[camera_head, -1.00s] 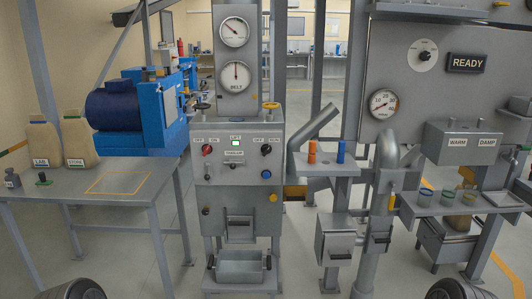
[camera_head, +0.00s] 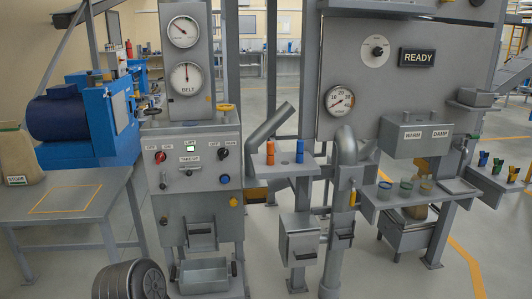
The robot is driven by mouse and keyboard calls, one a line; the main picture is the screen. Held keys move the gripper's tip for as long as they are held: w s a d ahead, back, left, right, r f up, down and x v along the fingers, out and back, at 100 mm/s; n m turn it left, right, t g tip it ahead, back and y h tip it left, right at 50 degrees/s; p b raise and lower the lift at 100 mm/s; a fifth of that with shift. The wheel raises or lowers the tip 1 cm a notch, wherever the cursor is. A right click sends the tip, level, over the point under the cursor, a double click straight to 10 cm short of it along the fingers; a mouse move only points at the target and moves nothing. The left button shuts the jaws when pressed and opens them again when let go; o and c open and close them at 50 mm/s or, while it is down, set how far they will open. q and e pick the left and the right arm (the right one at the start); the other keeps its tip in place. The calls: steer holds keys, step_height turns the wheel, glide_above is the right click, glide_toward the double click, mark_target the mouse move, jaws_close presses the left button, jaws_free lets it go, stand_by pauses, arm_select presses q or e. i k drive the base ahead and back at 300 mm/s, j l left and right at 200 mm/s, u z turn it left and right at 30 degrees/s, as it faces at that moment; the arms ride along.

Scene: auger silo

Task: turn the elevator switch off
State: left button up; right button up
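The grey control cabinet (camera_head: 199,188) stands left of the picture's middle, facing me. On its sloped front, a red knob (camera_head: 160,157) sits at the left under an off/on label. A black knob (camera_head: 223,153) sits at the right under a label too small to read surely. A lit green LIFT window (camera_head: 191,149) is between them, above a TAKE-UP label (camera_head: 190,158). I cannot tell for sure which knob is the elevator switch, nor read either knob's exact setting. Neither of my grippers is in view.
Two dials top the cabinet, the lower marked BELT (camera_head: 186,78). A metal bin (camera_head: 203,276) sits at its foot. A table (camera_head: 75,205) with a blue motor machine (camera_head: 85,115) stands left. A small shelf with orange and blue cylinders (camera_head: 290,165) and a pipe are right.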

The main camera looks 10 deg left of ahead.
mark_target(223, 154)
steer(key=i+j+z, duration=0.3)
steer(key=i+j, duration=0.15)
steer(key=i, duration=0.2)
steer(key=i+j+z, duration=0.25)
steer(key=i+j, duration=0.3)
steer(key=j, duration=0.1)
